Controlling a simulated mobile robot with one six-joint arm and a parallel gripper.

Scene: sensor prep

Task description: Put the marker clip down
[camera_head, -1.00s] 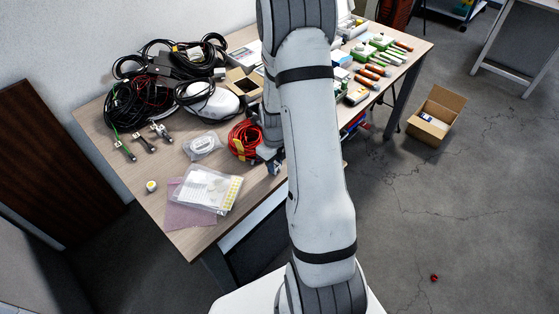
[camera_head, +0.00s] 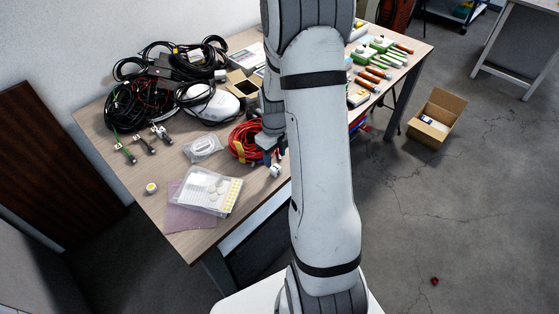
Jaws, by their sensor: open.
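My gripper (camera_head: 268,148) is near the front edge of the table, beside the coil of red cable and partly hidden by my arm. Its jaws are open. A small whitish piece (camera_head: 275,171) rests at the table's front edge just below the gripper, apart from the jaws as far as I can see. It may be the marker clip, but it is too small to be sure.
The wooden table (camera_head: 150,210) holds a red cable coil (camera_head: 241,143), a bagged cable (camera_head: 202,148), a clear bag with yellow dots (camera_head: 207,191) and black cables (camera_head: 135,105). Bare tabletop shows at the front left. A cardboard box (camera_head: 436,118) stands on the floor.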

